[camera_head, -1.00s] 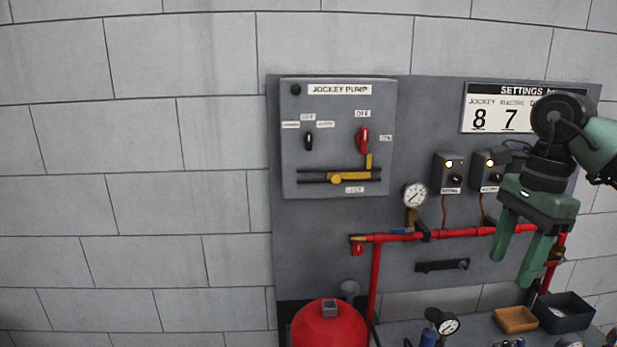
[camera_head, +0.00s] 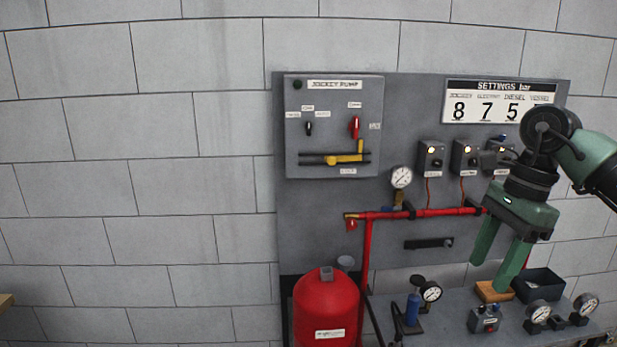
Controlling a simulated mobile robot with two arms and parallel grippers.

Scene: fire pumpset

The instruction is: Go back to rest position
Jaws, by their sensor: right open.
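My right gripper (camera_head: 500,262) hangs at the right of the head view, fingers pointing down and spread, with nothing between them. It is in front of the right part of the grey panel (camera_head: 420,270) and hides part of the red pipe (camera_head: 440,212) and a switch box. My left gripper is not in view. The jockey pump box (camera_head: 333,95) is on the panel's left, with a red handle (camera_head: 355,127), a small black switch (camera_head: 309,129) and a yellow latch (camera_head: 345,159). The settings board (camera_head: 500,102) reads 8, 7, 5; its right end is partly covered by my arm.
A red vessel (camera_head: 326,305) stands below the panel. The bench (camera_head: 455,318) holds a blue pump with a gauge (camera_head: 431,291), an orange-brown tray (camera_head: 490,296), a dark bin (camera_head: 538,287) and more gauges (camera_head: 538,311). A brown edge (camera_head: 6,300) shows at far left. The left wall is bare.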

